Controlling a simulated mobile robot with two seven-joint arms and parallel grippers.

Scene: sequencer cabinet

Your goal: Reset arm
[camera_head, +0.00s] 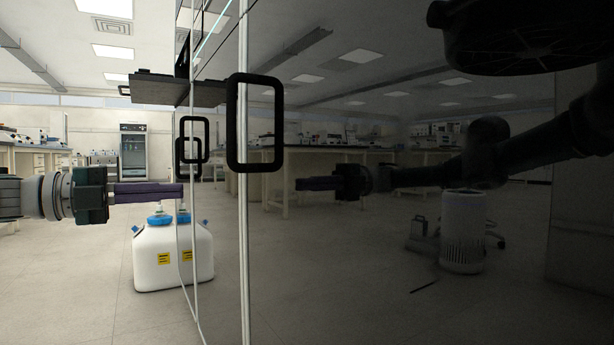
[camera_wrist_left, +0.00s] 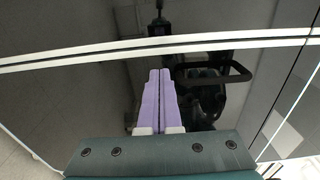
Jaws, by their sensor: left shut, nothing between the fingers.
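My left gripper (camera_head: 180,190) comes in from the left in the head view, its purple fingers together and empty, pointing right at the glossy dark cabinet front. In the left wrist view its shut fingers (camera_wrist_left: 160,72) point toward the dark panel (camera_wrist_left: 80,95) and its white edge strips. A black door handle (camera_head: 255,122) stands to the right of and above the fingertips. A handle (camera_wrist_left: 230,72) also shows in the wrist view, right of the fingers and apart from them. My right gripper is not directly in view; a dark arm shows only as a reflection in the panel.
A white canister (camera_head: 160,258) with blue caps stands on the floor below my left gripper. A dark shelf-like ledge (camera_head: 175,90) juts out left of the handle. Lab benches (camera_head: 30,160) and a glass-door fridge (camera_head: 133,150) stand far back. Floor at the left is free.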

